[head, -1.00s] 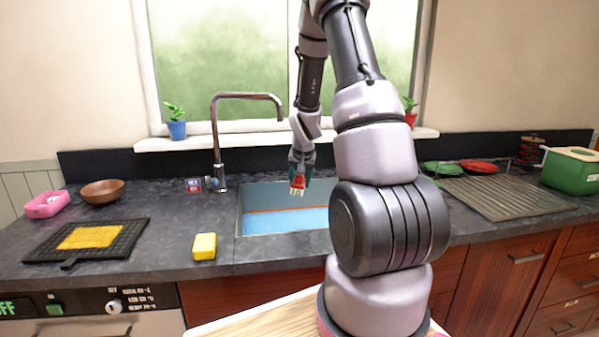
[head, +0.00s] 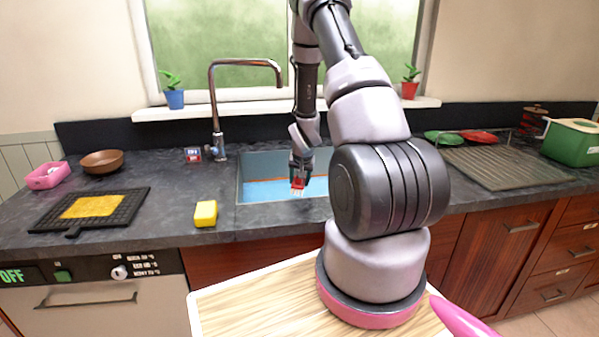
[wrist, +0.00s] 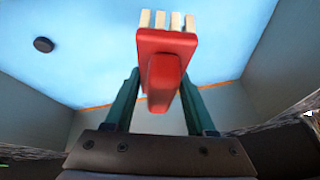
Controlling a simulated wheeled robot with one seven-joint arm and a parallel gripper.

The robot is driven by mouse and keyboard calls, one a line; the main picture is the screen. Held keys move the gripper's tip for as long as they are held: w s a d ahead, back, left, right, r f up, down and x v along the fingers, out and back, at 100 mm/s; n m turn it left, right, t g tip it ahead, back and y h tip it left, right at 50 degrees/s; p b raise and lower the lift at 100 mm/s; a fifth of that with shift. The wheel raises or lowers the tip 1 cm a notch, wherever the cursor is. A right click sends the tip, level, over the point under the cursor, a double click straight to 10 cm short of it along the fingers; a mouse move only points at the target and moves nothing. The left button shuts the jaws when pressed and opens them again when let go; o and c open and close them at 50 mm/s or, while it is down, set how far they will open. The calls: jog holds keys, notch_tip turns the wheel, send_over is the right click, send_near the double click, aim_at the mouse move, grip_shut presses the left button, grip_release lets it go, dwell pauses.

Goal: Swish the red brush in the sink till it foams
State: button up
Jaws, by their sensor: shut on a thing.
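The red brush (head: 298,183) has pale bristles and is held in my gripper (head: 300,180) over the sink. In the wrist view the red brush (wrist: 166,62) sits between the two green fingers of my gripper (wrist: 158,92), bristles pointing away from the wrist. The sink (head: 258,163) has grey walls and a blue bottom, which also shows in the wrist view (wrist: 90,50) with an orange line along its edge. A dark round spot (wrist: 43,45) lies on the blue. No foam shows. Whether the bristles touch the blue surface I cannot tell.
A chrome tap (head: 215,110) arches over the sink's back left. A yellow sponge (head: 206,213) lies on the counter left of the sink. A black rack with a yellow cloth (head: 92,206) is farther left. A ribbed drainer (head: 500,168) is to the right.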

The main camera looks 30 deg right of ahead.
jog(key=shift+f, duration=5.25)
jog(key=shift+w+a, duration=0.3)
jog(key=shift+a, duration=0.65)
jog(key=shift+w+a, duration=0.3)
jog(key=shift+a, duration=0.65)
jog(key=shift+s+d, duration=0.3)
jog(key=shift+d, duration=0.65)
jog(key=shift+s+d, duration=0.25)
jog(key=shift+d, duration=0.7)
jog(key=shift+w+a, duration=0.3)
jog(key=shift+a, duration=0.65)
jog(key=shift+w+a, duration=0.25)
jog(key=shift+a, duration=0.7)
jog(key=shift+s+d, duration=0.3)
jog(key=shift+d, duration=0.65)
jog(key=shift+s+d, duration=0.25)
jog(key=shift+d, duration=0.65)
notch_tip(320, 180, up, 26)
